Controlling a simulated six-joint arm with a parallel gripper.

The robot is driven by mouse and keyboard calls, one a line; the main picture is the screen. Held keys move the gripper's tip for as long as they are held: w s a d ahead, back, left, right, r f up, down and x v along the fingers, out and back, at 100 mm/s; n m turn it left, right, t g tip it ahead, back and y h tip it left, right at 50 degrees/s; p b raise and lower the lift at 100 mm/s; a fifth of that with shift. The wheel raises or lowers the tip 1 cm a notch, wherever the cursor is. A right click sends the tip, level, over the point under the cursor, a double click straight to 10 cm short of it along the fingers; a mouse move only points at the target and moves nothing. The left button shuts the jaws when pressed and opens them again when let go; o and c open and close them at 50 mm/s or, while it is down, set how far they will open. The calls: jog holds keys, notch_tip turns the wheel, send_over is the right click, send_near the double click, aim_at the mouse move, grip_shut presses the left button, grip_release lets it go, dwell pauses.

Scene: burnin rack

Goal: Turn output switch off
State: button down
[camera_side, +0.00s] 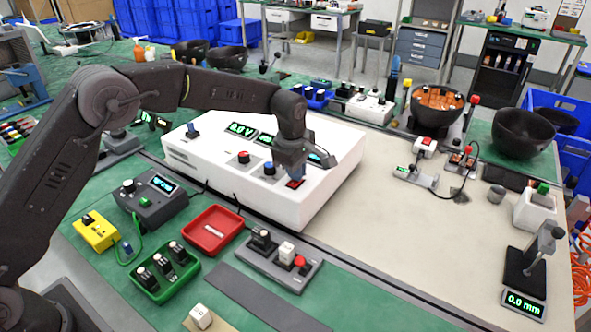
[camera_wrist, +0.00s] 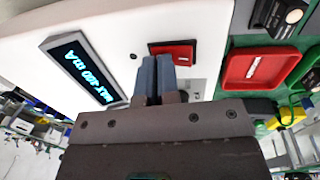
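The white power supply (camera_side: 215,160) lies on the bench with its panel facing up. Its red output switch (camera_side: 294,184) sits near the front right corner and also shows in the wrist view as a red rocker in a dark frame (camera_wrist: 176,50). My gripper (camera_side: 297,174) is over the switch, pointing down. In the wrist view its two blue-grey fingers (camera_wrist: 157,62) are together with nothing between them, and their tips overlap the switch's near edge. I cannot tell whether they touch it. The fingers partly hide the switch, so its rocker position is unclear.
The supply also has a green-lit display (camera_side: 241,130), a red knob (camera_side: 243,157) and a blue knob (camera_side: 269,168). The beige mat at right has free room.

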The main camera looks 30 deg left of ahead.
jog(key=shift+s+f, duration=0.15)
jog(key=shift+f, duration=0.2)
jog(key=shift+s+r, duration=0.1)
jog(key=shift+s, duration=0.65)
jog(key=shift+r, duration=0.1)
notch_tip(320, 180, up, 14)
jog(key=s, duration=0.1)
jog(key=shift+s, duration=0.25)
